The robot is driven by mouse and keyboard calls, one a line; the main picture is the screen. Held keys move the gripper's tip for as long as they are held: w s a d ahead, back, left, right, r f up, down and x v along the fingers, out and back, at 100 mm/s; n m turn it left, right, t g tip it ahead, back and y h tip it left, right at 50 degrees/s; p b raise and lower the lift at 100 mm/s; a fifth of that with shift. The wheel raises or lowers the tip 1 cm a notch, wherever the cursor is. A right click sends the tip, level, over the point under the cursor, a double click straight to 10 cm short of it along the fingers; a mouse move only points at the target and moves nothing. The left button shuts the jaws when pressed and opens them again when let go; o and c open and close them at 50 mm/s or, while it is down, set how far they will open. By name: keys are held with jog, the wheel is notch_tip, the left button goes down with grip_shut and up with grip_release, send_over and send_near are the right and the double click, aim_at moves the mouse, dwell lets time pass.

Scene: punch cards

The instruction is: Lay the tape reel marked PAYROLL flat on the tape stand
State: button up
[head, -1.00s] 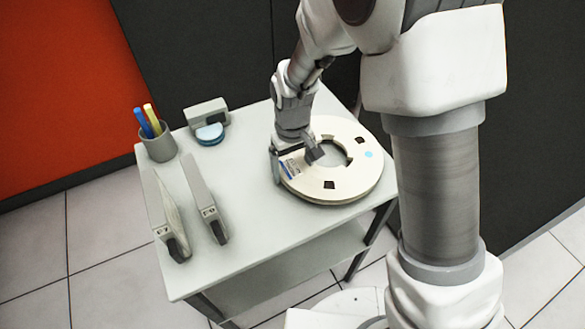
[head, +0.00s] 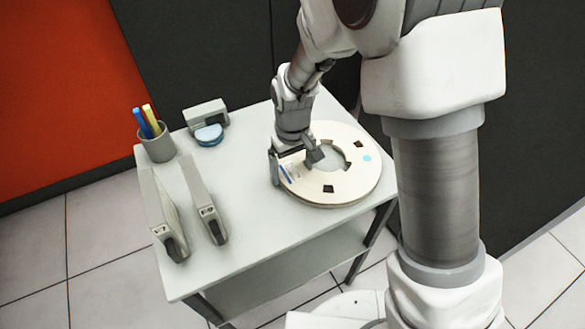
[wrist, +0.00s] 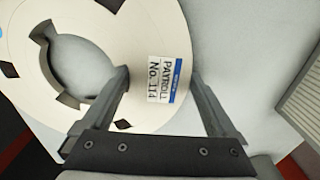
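The tape reel (head: 345,190) is a cream ring with dark square notches, a blue dot and an open hub. Its label reads PAYROLL No. 114 in the wrist view (wrist: 163,78). It lies flat on the light grey top of the stand (head: 260,235), near the right edge. My gripper (head: 293,161) is down over the reel's left side. In the wrist view my gripper (wrist: 161,75) has its fingers apart, one at the hub hole and one just outside the outer rim, with the label between them. The fingers look open around the ring; contact is hard to tell.
A pen cup (head: 158,145) and a grey device with a light-blue part (head: 207,122) are at the back left. The middle front of the top is clear.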

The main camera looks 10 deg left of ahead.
jog(key=shift+s+f, duration=0.3)
jog(key=shift+f, duration=0.3)
jog(key=d+r+m+t+p, duration=0.1)
jog(key=d+r+p, duration=0.3)
jog(key=r, duration=1.5)
jog(key=s+d+r+m+t, duration=0.2)
jog(key=s+d+r+m, duration=0.1)
jog(key=s+d, duration=0.4)
jog(key=s+d+r+m+t+b, duration=0.1)
jog(key=s+d+r+m+t, duration=0.1)
jog(key=s+d+r, duration=0.3)
jog(key=s+d, duration=0.2)
jog(key=d, duration=0.1)
jog(key=shift+s+d+r+m, duration=0.3)
jog(key=shift+s+d+m, duration=0.05)
jog(key=shift+m, duration=0.05)
